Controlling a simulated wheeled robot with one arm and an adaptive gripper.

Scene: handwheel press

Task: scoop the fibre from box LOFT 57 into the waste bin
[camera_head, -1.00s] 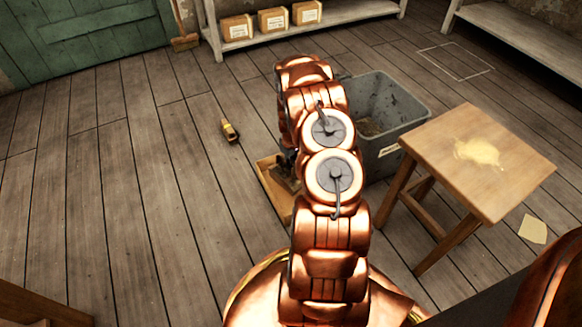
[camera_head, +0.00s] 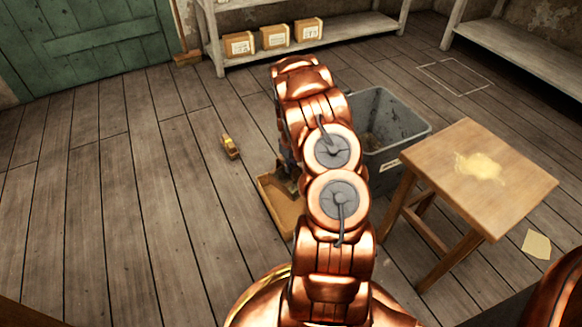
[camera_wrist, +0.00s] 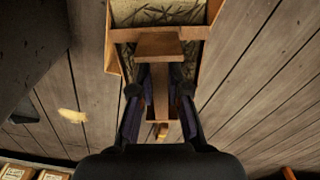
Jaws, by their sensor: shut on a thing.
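My gripper (camera_wrist: 160,95) is shut on a wooden scoop-like tool (camera_wrist: 158,46), its handle between the dark fingers in the wrist view. The tool is over or in a shallow wooden box (camera_wrist: 204,33) holding pale fibre with dark strands (camera_wrist: 150,13). I cannot tell how deep it sits or whether it carries fibre. In the head view the box (camera_head: 268,204) stands on the floor, partly behind my arm, which mostly hides my gripper. No LOFT 57 label is readable. The grey waste bin (camera_head: 404,155) stands right of the box, with some brown material inside.
A wooden stool (camera_head: 480,170) with a pale yellow patch stands right of the bin. A small yellow-brown object (camera_head: 229,147) lies on the floor left of the box. Labelled boxes (camera_head: 275,37) line the back shelf. The left floor is mostly clear.

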